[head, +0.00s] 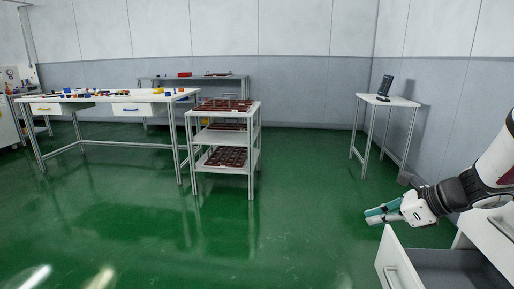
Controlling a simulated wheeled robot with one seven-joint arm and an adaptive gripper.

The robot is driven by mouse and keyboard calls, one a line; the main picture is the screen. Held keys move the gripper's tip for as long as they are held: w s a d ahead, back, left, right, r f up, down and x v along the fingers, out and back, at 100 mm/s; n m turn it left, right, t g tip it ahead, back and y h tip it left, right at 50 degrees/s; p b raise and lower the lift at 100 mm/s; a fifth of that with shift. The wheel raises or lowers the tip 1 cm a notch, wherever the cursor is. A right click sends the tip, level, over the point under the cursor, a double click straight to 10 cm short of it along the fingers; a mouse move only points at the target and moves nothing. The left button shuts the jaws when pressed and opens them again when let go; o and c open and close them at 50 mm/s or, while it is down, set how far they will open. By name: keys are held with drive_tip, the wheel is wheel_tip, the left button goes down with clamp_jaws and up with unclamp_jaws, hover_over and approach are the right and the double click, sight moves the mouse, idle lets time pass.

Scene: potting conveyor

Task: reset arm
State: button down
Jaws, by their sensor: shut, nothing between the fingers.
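My gripper (383,213) is at the right of the head view, at the end of my white and black arm, which reaches in from the right edge. Its teal-tipped fingers point left and are shut with nothing between them. It hangs in the air above and just beyond the front of an open grey drawer (455,268) in the lower right corner. The rest of my arm is cut off by the picture's right edge.
A white shelf cart (222,137) with dark brown trays (226,157) stands mid-room. A long workbench (75,99) with small colourful parts is at left. A small white table (392,100) with a dark device (385,85) stands at the back right. The green floor between is clear.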

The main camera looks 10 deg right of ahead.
drive_tip(key=s+a+r+n+g, duration=0.3)
drive_tip(key=s+a+r+n, duration=0.1)
drive_tip(key=s+a+n, duration=0.4)
drive_tip(key=s+a+r+n+g, duration=0.2)
drive_tip(key=s+a+r+n, duration=0.2)
drive_tip(key=s+a+n, duration=0.45)
drive_tip(key=s+f+n+g+h, duration=0.15)
drive_tip(key=s+n+h, duration=0.45)
drive_tip(key=s+n, duration=0.9)
drive_tip(key=s+r+m+t+p, duration=0.1)
drive_tip(key=r+m+p, duration=0.1)
drive_tip(key=r+p, duration=1.1)
drive_tip(key=s+r+m+t+p, duration=0.2)
drive_tip(key=r+p, duration=1.2)
drive_tip(key=r, duration=0.2)
drive_tip(key=shift+s+d+r+p, duration=0.2)
drive_tip(key=shift+s+r+p, duration=0.05)
drive_tip(key=shift+r+p, duration=0.05)
drive_tip(key=shift+f+m, duration=0.1)
drive_tip(key=shift+m, duration=0.15)
